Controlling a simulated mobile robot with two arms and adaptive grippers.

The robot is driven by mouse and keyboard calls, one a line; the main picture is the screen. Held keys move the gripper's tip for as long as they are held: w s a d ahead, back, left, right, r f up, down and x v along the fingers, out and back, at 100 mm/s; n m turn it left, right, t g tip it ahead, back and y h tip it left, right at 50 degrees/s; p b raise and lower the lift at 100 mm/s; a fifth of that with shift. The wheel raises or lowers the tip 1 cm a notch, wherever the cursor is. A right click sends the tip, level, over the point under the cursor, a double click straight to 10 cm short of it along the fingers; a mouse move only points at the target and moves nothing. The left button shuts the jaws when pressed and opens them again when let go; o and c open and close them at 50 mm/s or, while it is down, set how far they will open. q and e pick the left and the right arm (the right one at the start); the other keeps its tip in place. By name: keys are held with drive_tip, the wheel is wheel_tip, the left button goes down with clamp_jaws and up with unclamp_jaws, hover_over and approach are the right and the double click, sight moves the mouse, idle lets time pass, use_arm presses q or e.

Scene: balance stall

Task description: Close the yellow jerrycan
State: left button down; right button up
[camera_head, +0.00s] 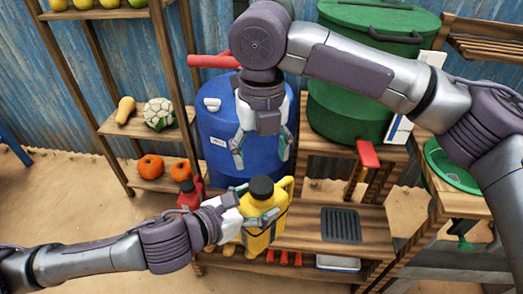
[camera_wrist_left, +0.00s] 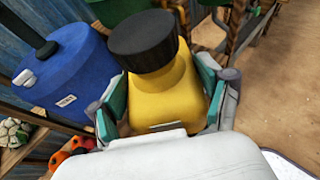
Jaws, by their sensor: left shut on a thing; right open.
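The yellow jerrycan (camera_head: 264,213) stands near the middle of the head view, with a black cap (camera_head: 261,189) at its top. My left gripper (camera_head: 240,212) is shut on the jerrycan's body from the left. In the left wrist view the yellow body (camera_wrist_left: 172,95) sits between the two finger pads, and the wide black cap (camera_wrist_left: 142,40) is over its neck. I cannot tell whether the cap is screwed tight. My right gripper (camera_head: 262,148) is open and empty, pointing down above the jerrycan, in front of the blue barrel. Part of the jerrycan's left side is hidden by my left gripper.
A blue barrel (camera_head: 216,130) stands behind the jerrycan. A red bottle (camera_head: 190,192) is left of it. A wooden bench (camera_head: 300,228) with a dark grate (camera_head: 341,225) extends right. Green drums (camera_head: 345,110) stand behind. Shelves (camera_head: 150,185) with vegetables are at left.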

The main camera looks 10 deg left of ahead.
sight(261, 184)
drive_tip(key=shift+f, duration=4)
